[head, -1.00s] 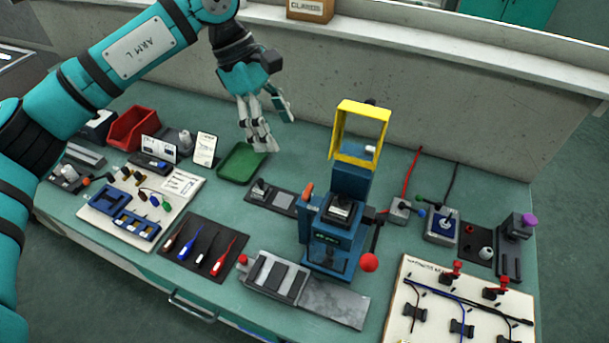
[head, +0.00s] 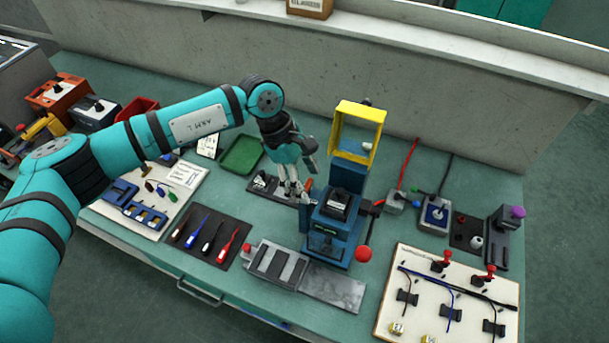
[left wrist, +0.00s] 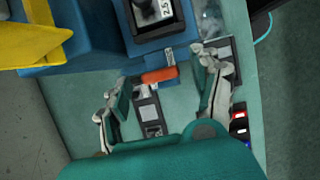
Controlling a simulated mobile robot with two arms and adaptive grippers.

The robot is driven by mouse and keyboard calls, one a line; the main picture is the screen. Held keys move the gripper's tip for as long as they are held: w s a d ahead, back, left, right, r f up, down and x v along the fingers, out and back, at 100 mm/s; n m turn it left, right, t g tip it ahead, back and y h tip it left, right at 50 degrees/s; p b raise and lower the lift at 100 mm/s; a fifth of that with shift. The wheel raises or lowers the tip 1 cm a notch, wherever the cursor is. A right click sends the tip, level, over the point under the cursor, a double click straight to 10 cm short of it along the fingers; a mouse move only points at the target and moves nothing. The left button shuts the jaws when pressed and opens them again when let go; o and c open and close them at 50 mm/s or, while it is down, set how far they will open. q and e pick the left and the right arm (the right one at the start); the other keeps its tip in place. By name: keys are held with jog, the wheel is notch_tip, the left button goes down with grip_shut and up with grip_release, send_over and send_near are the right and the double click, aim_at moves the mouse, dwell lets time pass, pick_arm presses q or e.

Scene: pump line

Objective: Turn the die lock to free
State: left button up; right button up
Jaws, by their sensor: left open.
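The blue press (head: 334,228) stands near the middle of the bench with a raised yellow guard (head: 357,130). In the left wrist view an orange lever (left wrist: 160,75), which looks like the die lock, sticks out from the press's side beside a small label. My left gripper (head: 296,196) is at the press's left side, fingers pointing down. It also shows in the left wrist view (left wrist: 164,95), open, with one finger on each side of the orange lever and clear gaps to it. In the head view the gripper mostly hides the lever. My right gripper is not in view.
A red-knobbed handle (head: 363,253) is on the press's right side. A grey block with strips (head: 275,262) sits in front, and a green tray (head: 241,155) lies behind left. A mat of screwdrivers (head: 212,238) and a harness board (head: 447,296) flank the press.

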pick_arm(q)
jog(key=c, duration=1.2)
jog(key=shift+o, duration=0.2)
jog(key=shift+f+n+t+b, duration=0.15)
jog(key=shift+n+t+b, duration=0.15)
jog(key=shift+n+b, duration=0.5)
jog(key=n+t+b, duration=0.1)
jog(key=n+b, duration=0.3)
jog(key=b, duration=0.2)
jog(key=n+t+b, duration=0.2)
jog(key=n+b, duration=0.2)
jog(key=b, duration=0.2)
jog(key=n+t+b, duration=0.1)
jog(key=n+b, duration=0.2)
jog(key=b, duration=0.3)
jog(key=shift+s+d+n+t+y, duration=0.15)
jog(key=shift+s+n+t+y, duration=0.15)
jog(key=shift+s+n+y, duration=0.1)
jog(key=shift+r+n+b, duration=0.2)
jog(key=shift+n+b, duration=0.6)
jog(key=shift+b, duration=0.15)
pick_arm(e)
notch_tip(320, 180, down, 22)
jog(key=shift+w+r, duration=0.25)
